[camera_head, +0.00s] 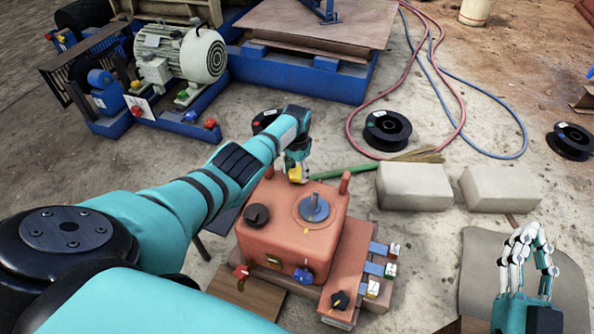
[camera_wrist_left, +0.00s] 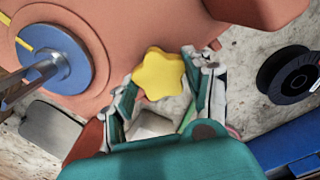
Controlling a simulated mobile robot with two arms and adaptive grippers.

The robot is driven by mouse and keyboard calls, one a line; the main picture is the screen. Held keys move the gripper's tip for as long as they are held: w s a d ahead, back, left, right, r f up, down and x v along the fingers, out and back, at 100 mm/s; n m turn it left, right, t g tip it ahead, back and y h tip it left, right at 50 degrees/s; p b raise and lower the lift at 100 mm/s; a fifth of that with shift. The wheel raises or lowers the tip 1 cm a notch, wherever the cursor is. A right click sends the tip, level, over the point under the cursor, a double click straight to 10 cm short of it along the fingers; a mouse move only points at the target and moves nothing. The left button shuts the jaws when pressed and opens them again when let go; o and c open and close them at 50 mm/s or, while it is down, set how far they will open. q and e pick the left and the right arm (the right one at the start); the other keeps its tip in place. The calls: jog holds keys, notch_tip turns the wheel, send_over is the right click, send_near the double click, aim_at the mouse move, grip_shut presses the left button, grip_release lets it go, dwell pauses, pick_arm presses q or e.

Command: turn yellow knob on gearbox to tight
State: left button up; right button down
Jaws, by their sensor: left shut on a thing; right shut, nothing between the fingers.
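The gearbox (camera_head: 285,240) is a salmon-orange casing on the ground in the middle of the head view. The yellow knob (camera_wrist_left: 160,73) is star-shaped and sits on the gearbox's far side. In the head view only a bit of the yellow knob (camera_head: 295,173) shows beneath my left gripper (camera_head: 297,165). In the wrist view the fingers of my left gripper (camera_wrist_left: 165,95) stand on both sides of the knob, shut on it. My right gripper (camera_head: 525,245) is at the lower right, fingers together and empty, away from the gearbox.
The gearbox also carries a black knob (camera_head: 257,215), a blue disc with a shaft (camera_head: 314,208), a red knob (camera_head: 241,271) and a blue knob (camera_head: 303,275). Pale blocks (camera_head: 415,187) lie to its right. A black spool (camera_head: 387,130) and hoses lie behind.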

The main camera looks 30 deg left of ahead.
aim_at(297, 173)
pick_arm(q)
jog(key=shift+m, duration=0.4)
jog(key=o, duration=1.2)
notch_tip(297, 173, up, 12)
jog(key=shift+r, duration=0.1)
dwell(0.4)
